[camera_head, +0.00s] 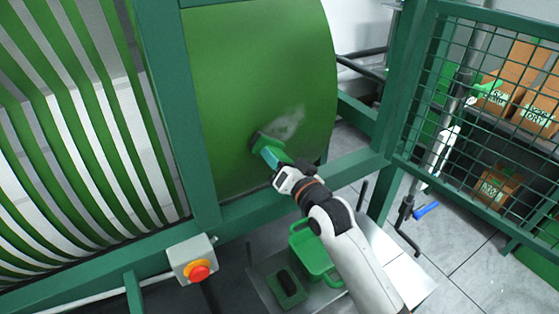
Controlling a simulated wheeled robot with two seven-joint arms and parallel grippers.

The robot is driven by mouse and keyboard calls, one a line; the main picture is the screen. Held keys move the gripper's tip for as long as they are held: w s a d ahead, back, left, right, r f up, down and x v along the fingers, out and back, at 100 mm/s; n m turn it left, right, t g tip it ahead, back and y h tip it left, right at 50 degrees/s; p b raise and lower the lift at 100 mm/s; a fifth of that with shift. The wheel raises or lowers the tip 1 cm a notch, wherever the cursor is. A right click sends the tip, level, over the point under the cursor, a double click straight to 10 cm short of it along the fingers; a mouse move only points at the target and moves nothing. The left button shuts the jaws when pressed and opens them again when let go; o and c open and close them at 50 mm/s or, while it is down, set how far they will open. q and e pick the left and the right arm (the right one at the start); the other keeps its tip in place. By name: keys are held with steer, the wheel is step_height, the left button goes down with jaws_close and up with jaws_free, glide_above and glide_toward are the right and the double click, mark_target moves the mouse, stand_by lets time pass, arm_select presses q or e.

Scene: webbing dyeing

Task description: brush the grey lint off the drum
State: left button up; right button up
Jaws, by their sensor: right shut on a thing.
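The green drum (245,70) fills the upper middle of the head view, its curved face toward me. A pale grey lint patch (288,123) lies on its lower right part. My right gripper (279,168) is shut on the green handle of a brush (268,148). The dark brush head is at the drum's surface, just below and left of the lint; I cannot tell whether the bristles touch the drum. My left gripper is not in view.
A green frame post (176,100) stands left of the drum, with green webbing strips (75,130) beyond. A red stop button (198,270) sits on the lower rail. A mesh guard (480,110) stands right.

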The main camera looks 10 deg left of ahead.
steer(key=shift+w+a, duration=0.4)
steer(key=shift+w, duration=0.15)
